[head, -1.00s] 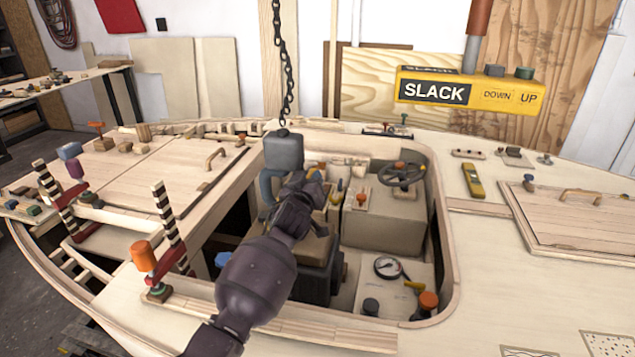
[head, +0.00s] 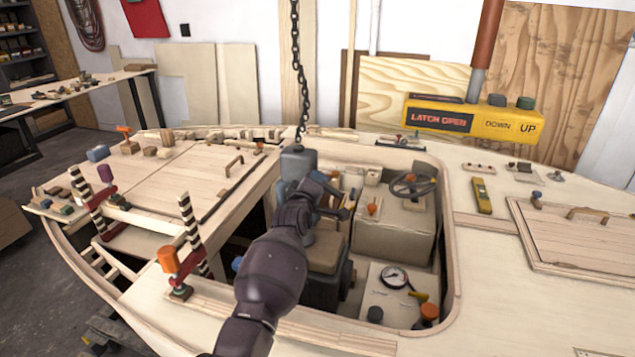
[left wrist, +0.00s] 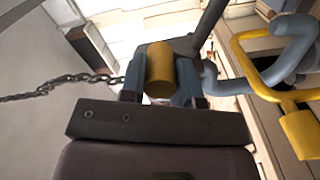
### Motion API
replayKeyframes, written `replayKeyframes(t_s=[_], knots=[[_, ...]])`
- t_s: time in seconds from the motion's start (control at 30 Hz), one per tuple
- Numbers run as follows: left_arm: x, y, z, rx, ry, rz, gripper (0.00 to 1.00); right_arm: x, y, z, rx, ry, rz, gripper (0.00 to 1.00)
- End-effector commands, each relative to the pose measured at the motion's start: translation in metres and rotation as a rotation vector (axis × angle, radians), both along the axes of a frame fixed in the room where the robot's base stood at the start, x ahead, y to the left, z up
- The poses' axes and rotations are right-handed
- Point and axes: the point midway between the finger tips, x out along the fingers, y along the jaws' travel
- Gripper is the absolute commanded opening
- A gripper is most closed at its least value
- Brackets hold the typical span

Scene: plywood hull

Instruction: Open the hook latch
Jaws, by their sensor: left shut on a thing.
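The hook block (head: 298,162) hangs on a chain over the open cockpit, and the hook below it is largely hidden by my arm. In the left wrist view the blue-grey hook (left wrist: 294,38) curves at the right. A yellow loop (left wrist: 248,62) passes by it. My left gripper (head: 338,194) is beside the hook. In the left wrist view its two fingers (left wrist: 160,76) are shut on the short yellow cylinder of the hook latch (left wrist: 160,62). A dark grey bar (left wrist: 210,25) runs up behind that cylinder. My right gripper is not in view.
A yellow control box (head: 472,119) reads "LATCH OPEN" in red. The chain (head: 297,70) runs up from the block. The cockpit holds a steering wheel (head: 413,185) and a gauge (head: 393,277). A clamp with an orange handle (head: 168,260) stands left of my arm.

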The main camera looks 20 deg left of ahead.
Motion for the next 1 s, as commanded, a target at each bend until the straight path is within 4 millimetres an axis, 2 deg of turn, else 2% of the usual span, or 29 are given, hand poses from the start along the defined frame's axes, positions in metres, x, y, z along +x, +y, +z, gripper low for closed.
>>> replayKeyframes(t_s=[0.1,0.33,1.0], knots=[[0.000,0.004,0.004,-0.083,0.000,0.000,0.00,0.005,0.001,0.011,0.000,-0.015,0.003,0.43],[0.000,0.009,0.005,-0.199,0.000,0.001,0.00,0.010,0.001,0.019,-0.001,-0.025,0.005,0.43],[0.000,0.013,0.006,-0.263,-0.001,0.001,0.00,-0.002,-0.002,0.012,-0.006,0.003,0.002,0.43]])
